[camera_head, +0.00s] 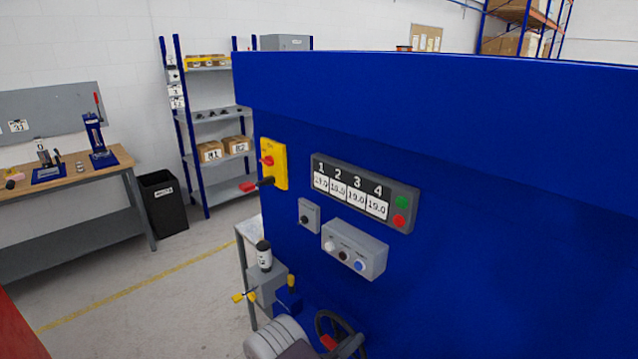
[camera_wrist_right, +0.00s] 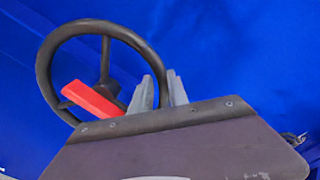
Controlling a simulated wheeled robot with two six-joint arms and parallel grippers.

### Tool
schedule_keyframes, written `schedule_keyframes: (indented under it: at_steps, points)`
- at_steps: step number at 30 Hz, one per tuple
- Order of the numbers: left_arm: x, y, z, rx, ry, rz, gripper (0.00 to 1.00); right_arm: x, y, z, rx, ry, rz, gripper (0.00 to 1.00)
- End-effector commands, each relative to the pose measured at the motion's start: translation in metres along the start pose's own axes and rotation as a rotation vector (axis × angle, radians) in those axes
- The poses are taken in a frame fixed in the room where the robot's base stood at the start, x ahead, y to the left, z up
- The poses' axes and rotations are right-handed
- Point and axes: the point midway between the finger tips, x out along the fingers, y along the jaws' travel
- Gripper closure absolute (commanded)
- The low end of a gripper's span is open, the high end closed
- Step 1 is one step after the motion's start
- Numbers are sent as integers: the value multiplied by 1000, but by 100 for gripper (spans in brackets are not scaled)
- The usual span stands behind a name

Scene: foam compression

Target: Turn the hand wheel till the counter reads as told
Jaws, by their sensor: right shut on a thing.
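The black hand wheel (camera_head: 322,318) sits low on the front of the blue machine (camera_head: 480,200), partly cut off by the frame edge. In the right wrist view the wheel (camera_wrist_right: 98,28) shows its rim and spokes, with a red bar (camera_wrist_right: 92,98) across its lower part. My right gripper (camera_wrist_right: 161,90) has its two grey fingers on either side of the right part of the rim, shut on it. My left gripper is not in view.
A yellow plate with a red switch (camera_head: 269,162) and a grey button box (camera_head: 354,250) are on the machine's face. A workbench (camera_head: 75,176), black bin (camera_head: 163,202) and shelves (camera_head: 215,115) stand behind, with open floor between.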

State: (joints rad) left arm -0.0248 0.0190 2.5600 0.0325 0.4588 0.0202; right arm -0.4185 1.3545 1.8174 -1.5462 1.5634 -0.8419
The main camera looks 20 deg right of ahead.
Motion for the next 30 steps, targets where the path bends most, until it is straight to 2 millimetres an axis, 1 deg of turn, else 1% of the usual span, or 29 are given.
schedule_keyframes:
  at_steps: [1,11,21,30]
  points:
    - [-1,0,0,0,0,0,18,1,-5,1,2,-1,-16,100]
    - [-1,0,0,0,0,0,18,1,-5,2,-7,0,-16,100]
    - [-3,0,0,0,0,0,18,1,-2,24,-237,1,-15,100]
    - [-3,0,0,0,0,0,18,1,-1,26,-258,-1,-14,100]
